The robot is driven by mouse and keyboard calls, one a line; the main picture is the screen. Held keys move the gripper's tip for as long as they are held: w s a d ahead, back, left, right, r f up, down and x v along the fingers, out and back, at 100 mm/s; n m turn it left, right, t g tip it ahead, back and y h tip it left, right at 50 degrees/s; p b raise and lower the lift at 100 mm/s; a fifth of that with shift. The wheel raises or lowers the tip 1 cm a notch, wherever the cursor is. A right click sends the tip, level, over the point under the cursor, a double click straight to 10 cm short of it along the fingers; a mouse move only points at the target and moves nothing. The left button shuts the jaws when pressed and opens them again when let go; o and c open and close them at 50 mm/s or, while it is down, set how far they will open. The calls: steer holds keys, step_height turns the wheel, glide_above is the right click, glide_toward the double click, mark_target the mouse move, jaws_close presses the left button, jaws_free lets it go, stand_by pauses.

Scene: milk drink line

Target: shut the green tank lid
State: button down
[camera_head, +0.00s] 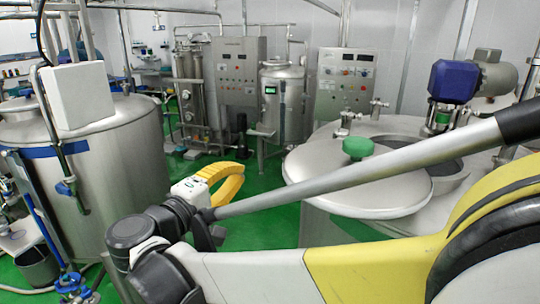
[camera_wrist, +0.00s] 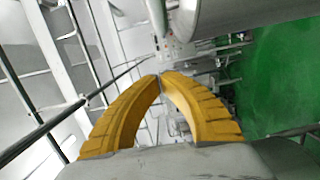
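The tank lid (camera_head: 357,188) is a round steel disc with a green knob (camera_head: 358,148) on top. It lies off to the left of the round opening (camera_head: 428,163) in the steel tank top (camera_head: 322,137), leaving part of the opening uncovered. My gripper (camera_head: 232,178) has yellow curved fingers and is left of the lid, apart from it. In the wrist view my gripper (camera_wrist: 161,77) has its fingertips together with nothing between them. My arm crosses in front of the lid and the tank, hiding parts of both. The green knob does not show in the wrist view.
A blue and grey motor (camera_head: 455,80) stands on the tank top behind the opening. A large steel tank (camera_head: 120,165) is at the left. A smaller tank (camera_head: 283,105) and control cabinets (camera_head: 345,82) stand at the back.

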steer(key=w+d+p, duration=0.3)
steer(key=w+d, duration=0.4)
steer(key=d, duration=0.1)
steer(key=shift+w+d+f, duration=0.15)
steer(key=shift+w+f, duration=0.1)
steer(key=shift+s, duration=0.15)
